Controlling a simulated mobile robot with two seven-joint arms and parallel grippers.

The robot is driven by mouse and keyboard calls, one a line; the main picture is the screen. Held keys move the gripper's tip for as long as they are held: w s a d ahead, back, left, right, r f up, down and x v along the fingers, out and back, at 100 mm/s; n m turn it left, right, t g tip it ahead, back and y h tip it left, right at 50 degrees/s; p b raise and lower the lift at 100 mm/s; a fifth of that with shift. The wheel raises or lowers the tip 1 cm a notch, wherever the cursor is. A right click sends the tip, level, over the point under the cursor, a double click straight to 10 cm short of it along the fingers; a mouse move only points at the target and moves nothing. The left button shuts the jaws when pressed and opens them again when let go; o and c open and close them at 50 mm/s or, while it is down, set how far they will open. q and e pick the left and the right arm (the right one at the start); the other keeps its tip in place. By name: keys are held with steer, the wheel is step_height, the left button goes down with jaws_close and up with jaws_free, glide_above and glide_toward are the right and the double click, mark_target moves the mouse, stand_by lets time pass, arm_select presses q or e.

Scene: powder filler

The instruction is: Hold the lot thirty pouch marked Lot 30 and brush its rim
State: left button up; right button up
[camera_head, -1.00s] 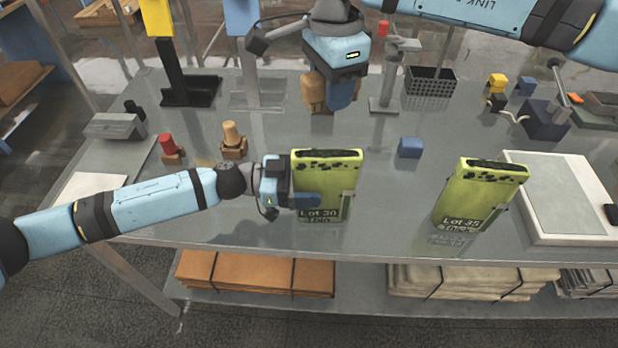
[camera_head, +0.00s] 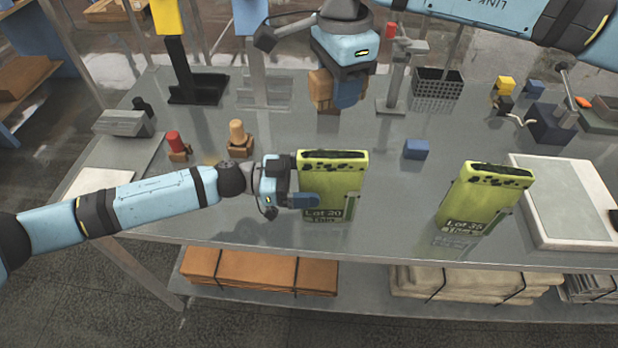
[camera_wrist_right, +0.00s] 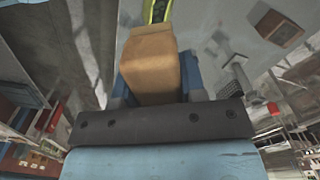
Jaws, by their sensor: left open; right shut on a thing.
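The Lot 30 pouch (camera_head: 345,185) is yellow-green with a dark label and stands upright on the grey table. Its top rim (camera_head: 333,155) is dark, with black specks below it. My left gripper (camera_head: 300,196) is open at the pouch's left side. One blue finger lies across the lower front left of the pouch; the other finger is mostly hidden. My right gripper (camera_head: 335,92) is above the table, behind the pouch. It is shut on a tan wooden block-like piece (camera_head: 320,88), which fills the right wrist view (camera_wrist_right: 152,65). Its lower end is hidden.
A similar Lot 35 pouch (camera_head: 482,195) stands to the right, beside a white flat plate (camera_head: 565,205). A small blue block (camera_head: 416,149) lies between and behind the pouches. Two small pegs, red (camera_head: 176,142) and tan (camera_head: 237,133), stand at left. A perforated black bin (camera_head: 437,84) is behind.

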mark_target(308, 154)
arm_select(q)
steer(key=shift+d, duration=0.15)
arm_select(e)
steer(key=shift+r, duration=0.2)
arm_select(q)
steer(key=shift+d+p, duration=0.35)
steer(key=shift+p, duration=0.1)
arm_select(e)
steer(key=shift+r, duration=0.25)
arm_select(q)
steer(key=c, duration=0.7)
steer(key=shift+c, duration=0.2)
steer(key=shift+w, duration=0.1)
arm_select(e)
steer(key=a+f+m, duration=0.1)
steer(key=f, duration=0.1)
steer(key=a+f+m, duration=0.2)
steer(key=f, duration=0.1)
steer(key=a+f+m, duration=0.1)
steer(key=f, duration=0.1)
steer(key=shift+s+a+f, duration=0.15)
steer(key=shift+a+f, duration=0.05)
steer(key=shift+a, duration=0.1)
steer(key=shift+d+f, duration=0.1)
steer(key=shift+f, duration=2.3)
